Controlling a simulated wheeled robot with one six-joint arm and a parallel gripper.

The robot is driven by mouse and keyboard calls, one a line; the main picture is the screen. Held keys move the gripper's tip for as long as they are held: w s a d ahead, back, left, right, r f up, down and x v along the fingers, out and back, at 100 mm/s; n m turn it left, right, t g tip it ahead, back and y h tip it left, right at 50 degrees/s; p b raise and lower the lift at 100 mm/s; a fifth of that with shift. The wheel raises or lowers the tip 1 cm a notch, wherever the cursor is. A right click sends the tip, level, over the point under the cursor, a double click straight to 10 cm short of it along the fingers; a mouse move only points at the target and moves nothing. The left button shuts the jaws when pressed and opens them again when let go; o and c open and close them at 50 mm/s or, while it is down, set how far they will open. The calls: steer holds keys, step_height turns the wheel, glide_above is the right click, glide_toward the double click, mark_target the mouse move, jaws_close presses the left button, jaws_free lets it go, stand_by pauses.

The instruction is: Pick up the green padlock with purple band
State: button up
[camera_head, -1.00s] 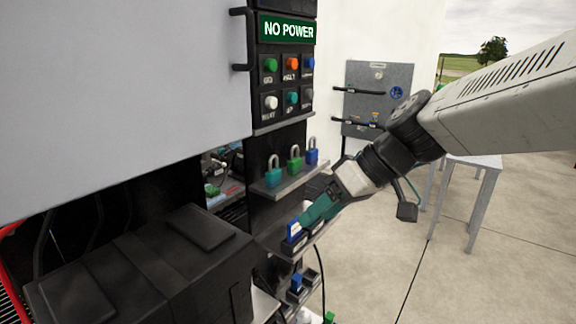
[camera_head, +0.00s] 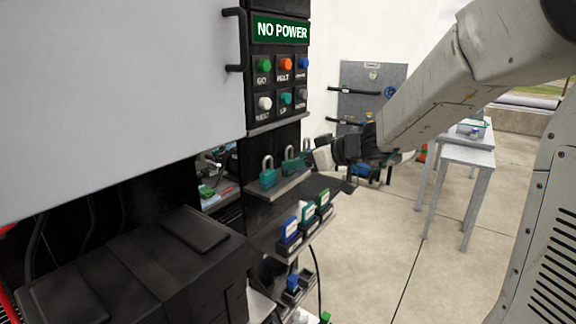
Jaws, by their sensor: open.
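The green padlock (camera_head: 289,152) hangs in the middle of three on the narrow shelf of the black panel. My gripper (camera_head: 294,167) reaches in from the right at shelf height, open. A teal padlock (camera_head: 268,175) stands to the left. A blue padlock (camera_head: 306,146) on the right is mostly hidden behind my gripper, with part of its shackle showing.
Push buttons (camera_head: 285,82) and a NO POWER sign (camera_head: 281,31) are above the shelf. Blue, teal and green tagged blocks (camera_head: 307,213) sit in holders below. A black box (camera_head: 140,265) is at lower left. The floor to the right is clear up to a grey table (camera_head: 468,157).

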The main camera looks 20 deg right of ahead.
mark_target(290, 148)
steer(key=shift+x, duration=0.9)
steer(key=c, duration=1.1)
steer(key=shift+r, duration=0.1)
steer(key=shift+r, duration=0.55)
step_height(290, 148, up, 2)
steer(key=shift+r, duration=0.2)
steer(key=s+d, duration=0.3)
steer(key=s, duration=0.1)
steer(key=s+d+r, duration=0.1)
steer(key=s+d, duration=0.1)
steer(key=s, duration=0.3)
steer(key=s+d, duration=0.3)
steer(key=s, duration=0.1)
steer(key=shift+s+d+r, duration=0.15)
steer(key=shift+s+d, duration=0.1)
steer(key=shift+d, duration=0.1)
